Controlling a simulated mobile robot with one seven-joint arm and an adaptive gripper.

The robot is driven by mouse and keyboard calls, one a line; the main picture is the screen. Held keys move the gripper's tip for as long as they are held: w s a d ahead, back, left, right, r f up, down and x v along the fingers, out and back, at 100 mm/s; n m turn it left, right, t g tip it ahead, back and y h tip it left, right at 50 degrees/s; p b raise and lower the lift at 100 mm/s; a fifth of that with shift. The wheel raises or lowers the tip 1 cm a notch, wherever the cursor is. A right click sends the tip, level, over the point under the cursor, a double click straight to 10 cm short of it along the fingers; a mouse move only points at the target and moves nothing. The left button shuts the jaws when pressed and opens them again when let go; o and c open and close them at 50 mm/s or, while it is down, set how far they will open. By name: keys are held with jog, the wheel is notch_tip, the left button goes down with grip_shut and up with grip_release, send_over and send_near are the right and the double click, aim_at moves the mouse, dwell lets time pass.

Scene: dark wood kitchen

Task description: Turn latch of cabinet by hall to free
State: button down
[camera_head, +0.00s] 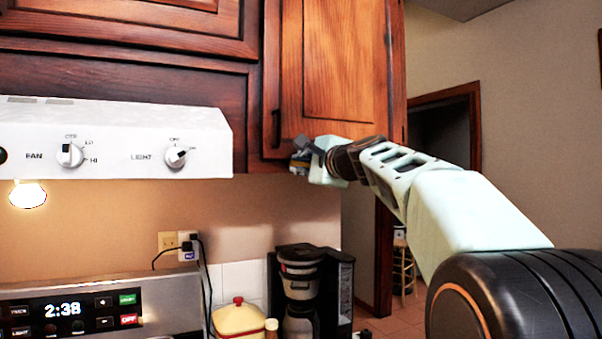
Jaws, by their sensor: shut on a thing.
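The cabinet by the hall (335,70) is the reddish-brown wooden upper cabinet right of the range hood, and its door looks closed. A dark vertical handle (276,128) shows at the door's lower left. My gripper (302,159) is at the door's bottom left corner, just right of and below that handle. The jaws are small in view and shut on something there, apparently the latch. The latch is mostly hidden by the fingers, so I cannot tell which way it is turned.
A white range hood (115,140) with knobs is left of the cabinet. Below are a coffee maker (300,290), a yellow canister (240,320) and a stove panel (95,308). An open doorway (445,130) is on the right. The air beneath the cabinet is clear.

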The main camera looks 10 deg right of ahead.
jog(key=shift+f+n+b, duration=0.35)
jog(key=shift+n+b, duration=0.45)
jog(key=shift+n, duration=0.3)
jog(key=c, duration=1.9)
grip_release()
jog(key=shift+c, duration=0.2)
jog(key=v, duration=0.7)
jog(key=shift+s, duration=0.25)
